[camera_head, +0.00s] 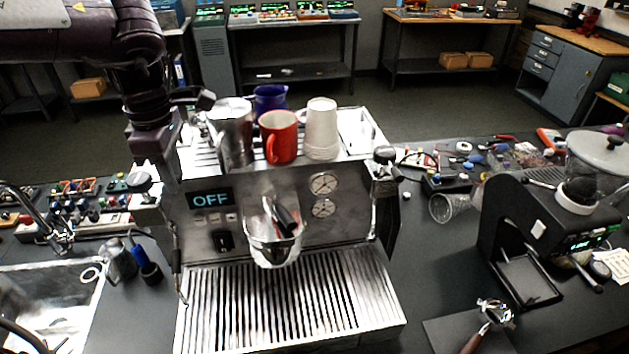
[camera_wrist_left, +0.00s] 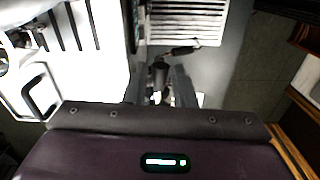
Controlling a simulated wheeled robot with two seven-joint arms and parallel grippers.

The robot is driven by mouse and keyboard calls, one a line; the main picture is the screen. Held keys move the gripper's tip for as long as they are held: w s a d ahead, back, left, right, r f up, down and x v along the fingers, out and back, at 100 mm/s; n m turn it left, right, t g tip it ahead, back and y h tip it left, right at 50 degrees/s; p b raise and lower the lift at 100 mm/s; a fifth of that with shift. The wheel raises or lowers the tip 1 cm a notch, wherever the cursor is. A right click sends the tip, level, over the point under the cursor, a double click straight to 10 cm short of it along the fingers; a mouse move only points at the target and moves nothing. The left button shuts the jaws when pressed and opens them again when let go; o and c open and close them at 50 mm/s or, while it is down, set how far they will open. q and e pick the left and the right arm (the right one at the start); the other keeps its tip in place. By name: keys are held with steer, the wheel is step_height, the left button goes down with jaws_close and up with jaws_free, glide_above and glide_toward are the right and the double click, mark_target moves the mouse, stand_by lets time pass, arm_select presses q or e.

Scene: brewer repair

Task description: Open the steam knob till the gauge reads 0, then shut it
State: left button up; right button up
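The espresso machine (camera_head: 290,240) stands on the dark bench, its display reading OFF. Two round gauges, an upper one (camera_head: 325,184) and a lower one (camera_head: 323,208), are on its front; their needles are too small to read surely. My left gripper (camera_head: 156,172) points down beside the left knob. In the left wrist view its fingers (camera_wrist_left: 161,88) are apart, with a dark knob-like part (camera_wrist_left: 160,72) between them; contact is unclear. My right gripper is out of view.
A steel jug (camera_head: 231,130), a red mug (camera_head: 279,137) and white cups (camera_head: 321,128) stand on top of the machine. A sink (camera_head: 50,305) is at the left. A grinder (camera_head: 530,225) and a portafilter (camera_head: 484,325) are at the right.

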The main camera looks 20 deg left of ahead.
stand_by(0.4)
arm_select(q)
steer(key=shift+s+r+p, duration=0.15)
steer(key=shift+r+p, duration=0.05)
steer(key=shift+p, duration=0.4)
steer(key=shift+s+d+m+p, duration=0.15)
steer(key=shift+m+p, duration=0.15)
steer(key=shift+m, duration=0.3)
steer(key=s+m, duration=0.1)
steer(key=m, duration=0.2)
steer(key=s+m, duration=0.2)
steer(key=m, duration=0.1)
steer(key=s+m, duration=0.2)
steer(key=m, duration=0.1)
steer(key=shift+s+f, duration=0.1)
steer(key=shift+f, duration=0.1)
steer(key=o, duration=0.4)
steer(key=c, duration=0.4)
